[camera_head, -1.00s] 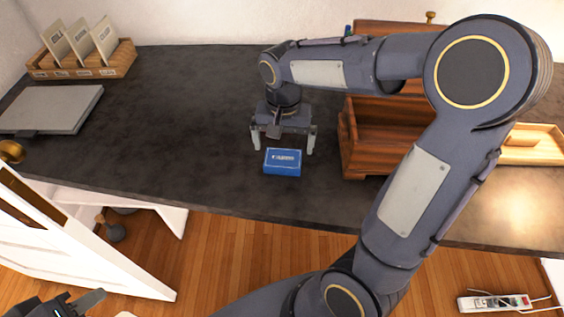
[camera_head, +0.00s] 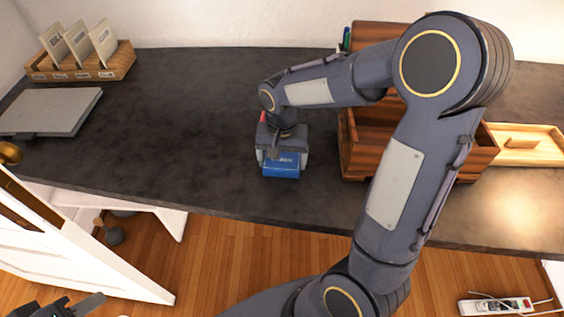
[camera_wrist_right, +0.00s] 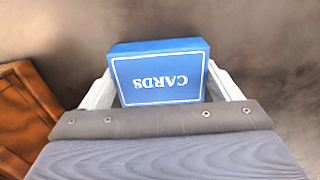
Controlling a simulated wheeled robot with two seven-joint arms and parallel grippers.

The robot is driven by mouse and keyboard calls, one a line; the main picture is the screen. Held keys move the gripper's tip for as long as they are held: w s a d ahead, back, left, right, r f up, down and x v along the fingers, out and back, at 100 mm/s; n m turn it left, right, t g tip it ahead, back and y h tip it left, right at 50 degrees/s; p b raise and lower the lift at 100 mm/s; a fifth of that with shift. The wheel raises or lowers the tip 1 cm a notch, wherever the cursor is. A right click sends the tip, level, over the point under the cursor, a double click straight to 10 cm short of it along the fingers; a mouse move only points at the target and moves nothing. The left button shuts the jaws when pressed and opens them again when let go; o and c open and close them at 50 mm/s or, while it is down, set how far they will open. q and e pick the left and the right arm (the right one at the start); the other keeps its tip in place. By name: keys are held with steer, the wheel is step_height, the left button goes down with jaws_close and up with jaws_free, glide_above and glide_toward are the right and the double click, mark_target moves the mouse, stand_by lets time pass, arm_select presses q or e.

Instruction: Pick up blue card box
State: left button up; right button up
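The blue card box (camera_head: 281,169) lies on the dark countertop, left of the wooden drawer box. In the right wrist view the card box (camera_wrist_right: 160,78) shows white lettering reading CARDS, upside down. My right gripper (camera_head: 281,160) is down over it, with one finger at each side. In the right wrist view both fingertips of the gripper (camera_wrist_right: 160,75) appear flush against the box's sides. The box rests on the counter as far as I can see. My left gripper (camera_head: 75,304) is at the bottom left corner, away from the counter and partly cut off.
A reddish wooden drawer box (camera_head: 360,150) stands close to the right of the card box. A light wooden tray (camera_head: 525,157) is further right. A card rack (camera_head: 95,73) and a closed grey laptop-like slab (camera_head: 50,110) are at the left. The counter's middle left is clear.

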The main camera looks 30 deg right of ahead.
steer(key=shift+c, duration=0.6)
steer(key=shift+r, duration=0.1)
